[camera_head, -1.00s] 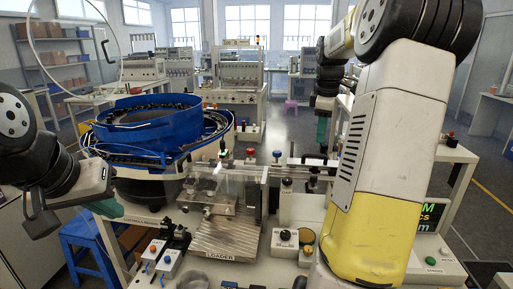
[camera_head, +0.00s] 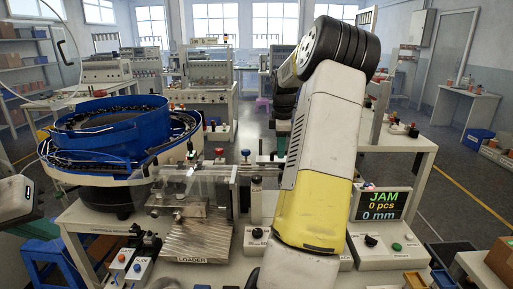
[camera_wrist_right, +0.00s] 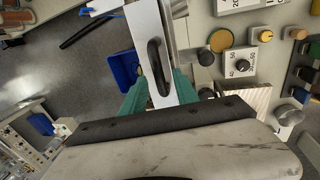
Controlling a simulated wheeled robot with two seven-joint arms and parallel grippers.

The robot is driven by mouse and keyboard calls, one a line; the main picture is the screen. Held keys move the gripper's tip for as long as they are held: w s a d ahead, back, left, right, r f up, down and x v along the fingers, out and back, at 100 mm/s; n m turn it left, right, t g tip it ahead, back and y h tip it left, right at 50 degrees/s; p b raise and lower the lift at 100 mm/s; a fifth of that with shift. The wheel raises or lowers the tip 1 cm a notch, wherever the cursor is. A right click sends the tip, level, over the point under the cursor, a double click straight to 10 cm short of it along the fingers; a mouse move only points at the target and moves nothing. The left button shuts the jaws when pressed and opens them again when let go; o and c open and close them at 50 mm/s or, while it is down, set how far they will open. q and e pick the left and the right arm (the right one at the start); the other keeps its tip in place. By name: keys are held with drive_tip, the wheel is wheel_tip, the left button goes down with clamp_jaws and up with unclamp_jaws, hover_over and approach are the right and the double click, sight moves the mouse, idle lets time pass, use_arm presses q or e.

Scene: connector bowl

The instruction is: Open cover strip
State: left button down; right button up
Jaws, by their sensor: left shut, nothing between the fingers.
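In the right wrist view, a pale strip (camera_wrist_right: 143,42) with a black bar handle (camera_wrist_right: 158,68) runs up from my right gripper; it looks like the cover strip. My right gripper (camera_wrist_right: 160,92) has its teal fingers apart, one on each side of the strip's near end. I cannot tell whether they touch it. In the head view this gripper is hidden by my right arm. My left gripper (camera_head: 18,226) is at the left edge of the head view, partly cut off. It is shut and empty, away from the feeder.
A blue bowl feeder (camera_head: 75,150) stands at the left. The metal loader block (camera_head: 197,240) is in front, with a clear guard (camera_head: 215,185) behind it. A screen (camera_head: 380,205) at the right reads JAM, 0 pcs, 0 mm. Knobs and buttons (camera_head: 395,247) stand along the front.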

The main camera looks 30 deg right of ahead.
clamp_jaws()
idle(1.4)
